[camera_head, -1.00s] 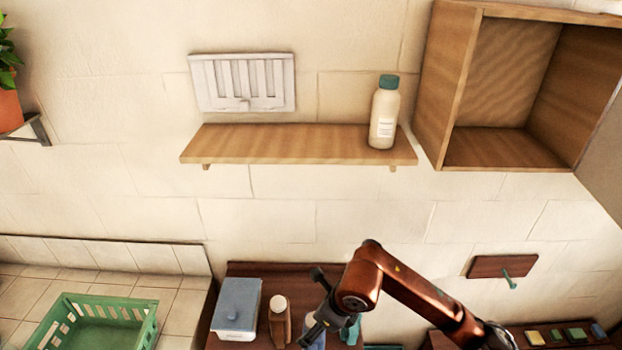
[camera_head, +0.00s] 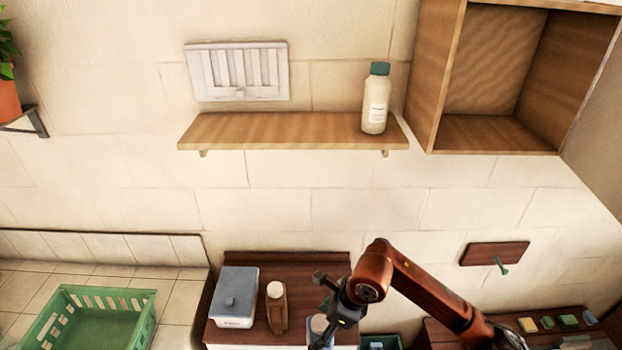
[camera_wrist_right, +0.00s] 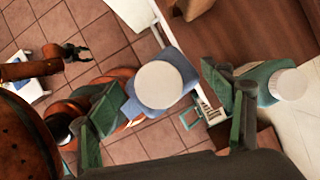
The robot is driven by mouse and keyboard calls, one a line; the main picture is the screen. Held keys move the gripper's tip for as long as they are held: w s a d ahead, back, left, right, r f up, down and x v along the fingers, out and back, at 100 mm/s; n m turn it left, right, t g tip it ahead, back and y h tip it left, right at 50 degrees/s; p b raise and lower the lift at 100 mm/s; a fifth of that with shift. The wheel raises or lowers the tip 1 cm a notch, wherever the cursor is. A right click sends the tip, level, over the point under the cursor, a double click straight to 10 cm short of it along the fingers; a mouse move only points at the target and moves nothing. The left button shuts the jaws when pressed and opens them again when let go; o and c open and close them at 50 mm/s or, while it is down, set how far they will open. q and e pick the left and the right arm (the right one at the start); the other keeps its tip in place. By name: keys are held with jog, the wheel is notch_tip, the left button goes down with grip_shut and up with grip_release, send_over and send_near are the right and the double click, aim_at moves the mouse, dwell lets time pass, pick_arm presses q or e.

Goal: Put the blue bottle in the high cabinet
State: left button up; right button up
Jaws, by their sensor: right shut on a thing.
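The blue bottle (camera_wrist_right: 157,92) has a round white cap and sits between the fingers of my right gripper (camera_wrist_right: 165,110) in the right wrist view. The gripper is shut on it. In the head view, the right gripper (camera_head: 330,325) is at the lower middle, and the bottle's pale cap (camera_head: 318,323) shows beside it; the lower bottle is cut off. The high cabinet (camera_head: 490,80) is an open-fronted wooden box on the wall at upper right. Its visible interior is empty. My left gripper (camera_wrist_right: 77,52) appears small, with spread fingers, in the right wrist view only.
A wooden shelf (camera_head: 270,130) left of the cabinet holds a cream bottle (camera_head: 375,100) with a green cap. Below stand a lidded box (camera_head: 237,295) and a brown bottle (camera_head: 277,308). A teal bottle (camera_wrist_right: 270,78) is beside the right gripper. A green basket (camera_head: 90,320) is lower left.

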pick_arm(q)
notch_tip(320, 180, down, 10)
jog(key=s+b, duration=0.1)
jog(key=b, duration=0.9)
pick_arm(e)
jog(key=s+d+f+n+g+h, duration=0.1)
jog(key=d+f+n+g+h, duration=0.1)
jog(key=d+f+n, duration=0.4)
jog(key=s+d+f+n+g+h, duration=0.1)
jog(key=d+f+n+g+h, duration=0.1)
jog(key=d+f+n, duration=0.5)
jog(key=d+n+g, duration=0.1)
jog(key=d+n, duration=0.4)
jog(key=n, duration=0.2)
jog(key=shift+s+d+n+g, duration=0.2)
jog(key=shift+d+n+g, duration=0.1)
jog(key=shift+n, duration=0.1)
pick_arm(q)
jog(key=shift+c, duration=0.7)
